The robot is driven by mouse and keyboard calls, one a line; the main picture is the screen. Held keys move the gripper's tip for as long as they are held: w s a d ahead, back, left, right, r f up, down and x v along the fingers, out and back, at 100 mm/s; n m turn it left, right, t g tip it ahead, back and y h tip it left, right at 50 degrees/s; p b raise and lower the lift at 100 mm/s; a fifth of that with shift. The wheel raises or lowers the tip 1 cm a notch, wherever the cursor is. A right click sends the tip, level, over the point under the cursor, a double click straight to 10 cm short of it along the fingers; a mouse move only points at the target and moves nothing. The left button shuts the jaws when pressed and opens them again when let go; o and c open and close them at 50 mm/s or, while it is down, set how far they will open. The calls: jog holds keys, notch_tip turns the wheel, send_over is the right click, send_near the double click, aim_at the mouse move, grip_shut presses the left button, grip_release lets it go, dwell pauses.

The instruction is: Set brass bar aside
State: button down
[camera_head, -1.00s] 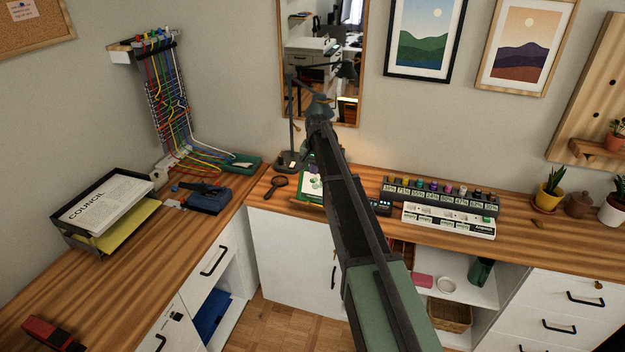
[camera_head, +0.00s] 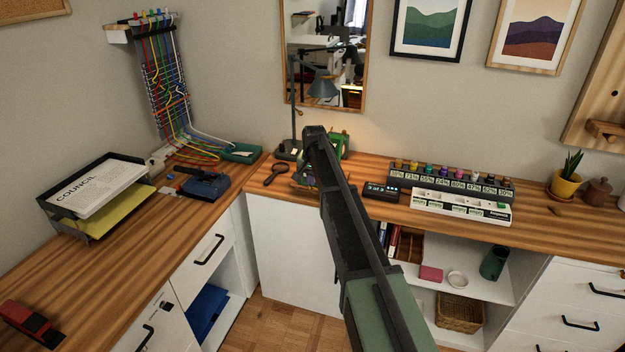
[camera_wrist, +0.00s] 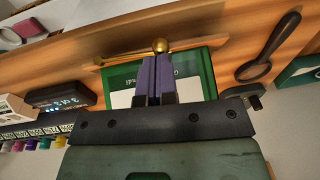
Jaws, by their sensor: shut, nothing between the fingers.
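In the wrist view a thin brass bar (camera_wrist: 112,61) with a round brass knob (camera_wrist: 160,45) at its middle lies across the edge of a green-bordered board (camera_wrist: 194,66). The board lies on the wooden desk and shows white areas and some lettering. My gripper (camera_wrist: 153,74) has its purple fingers shut and empty. Their tips point at the knob and sit just short of it in the picture; I cannot tell whether they touch. In the head view my gripper (camera_head: 312,182) is low over the back desk, and my arm hides the bar and most of the board.
A magnifying glass (camera_head: 275,174) lies left of my gripper, by the desk lamp (camera_head: 295,115). A small black display box (camera_head: 383,190) and a rack of coloured bottles (camera_head: 450,181) stand to the right. A paper tray (camera_head: 95,196) stands on the left desk.

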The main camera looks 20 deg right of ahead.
jog(key=shift+s+a+f+b, duration=0.1)
jog(key=shift+a+f+b, duration=0.1)
jog(key=shift+f+b, duration=0.25)
jog(key=shift+s+a+f+b, duration=0.1)
jog(key=shift+a+f+b, duration=0.1)
jog(key=shift+f+b, duration=0.25)
jog(key=shift+s+r, duration=0.1)
jog(key=shift+r, duration=0.15)
jog(key=shift+a+r+p, duration=0.1)
jog(key=shift+r+p, duration=0.65)
jog(key=shift+p, duration=0.35)
notch_tip(320, 180, up, 6)
jog(key=w+d+p, duration=0.1)
jog(key=d+p, duration=0.1)
jog(key=p, duration=0.4)
notch_tip(320, 180, up, 8)
jog(key=p, duration=0.8)
send_over(313, 188)
jog(key=s+a+n, duration=0.2)
jog(key=s+a, duration=0.1)
jog(key=s, duration=1)
jog(key=s+a+n+g, duration=0.1)
jog(key=s+a, duration=0.3)
jog(key=s, duration=1)
jog(key=s+a+n, duration=0.4)
jog(key=s, duration=0.9)
jog(key=shift+s+a+f+b, duration=0.15)
jog(key=shift+s+f+b, duration=0.15)
jog(key=shift+f, duration=0.05)
